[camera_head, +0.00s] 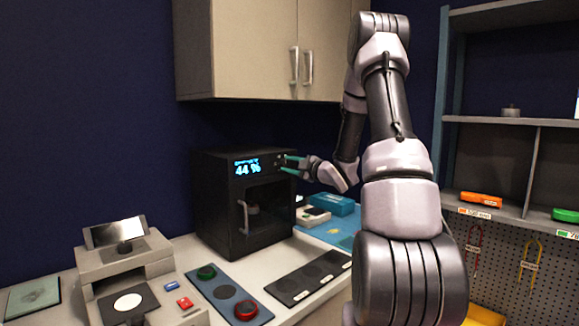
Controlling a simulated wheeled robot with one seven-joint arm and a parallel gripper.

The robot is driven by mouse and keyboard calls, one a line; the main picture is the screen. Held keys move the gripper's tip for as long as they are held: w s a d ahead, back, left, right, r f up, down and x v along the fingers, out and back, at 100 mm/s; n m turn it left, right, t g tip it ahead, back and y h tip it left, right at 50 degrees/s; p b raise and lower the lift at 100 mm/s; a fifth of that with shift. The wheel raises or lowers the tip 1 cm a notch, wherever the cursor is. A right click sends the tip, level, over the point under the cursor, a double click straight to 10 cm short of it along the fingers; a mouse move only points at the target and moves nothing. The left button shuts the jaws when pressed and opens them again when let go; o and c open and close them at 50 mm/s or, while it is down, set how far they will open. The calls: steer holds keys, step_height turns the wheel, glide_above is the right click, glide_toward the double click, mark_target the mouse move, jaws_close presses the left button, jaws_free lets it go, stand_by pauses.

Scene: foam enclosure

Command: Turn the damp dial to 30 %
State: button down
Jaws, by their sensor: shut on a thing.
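The black cabinet (218,200) stands on the counter against the wall, with a handle and a window on its front. Its lit display (247,167) reads 44 %. The damp dial is at the upper right of the cabinet's front, mostly hidden by my fingers. My gripper (284,162) reaches in from the right with its green fingertips at the dial, shut on it. The dial's marks are too small to read.
A blue-grey strip with a green and a red round piece (245,310) and a dark panel (300,280) lie before the cabinet. A grey device (122,262) stands left. A wall cupboard (255,50) hangs above. Shelves (500,120) stand right, beyond my arm.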

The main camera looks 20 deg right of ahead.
steer(key=shift+c, duration=2.3)
jaws_free()
steer(key=v, duration=1.1)
steer(key=shift+w, duration=0.15)
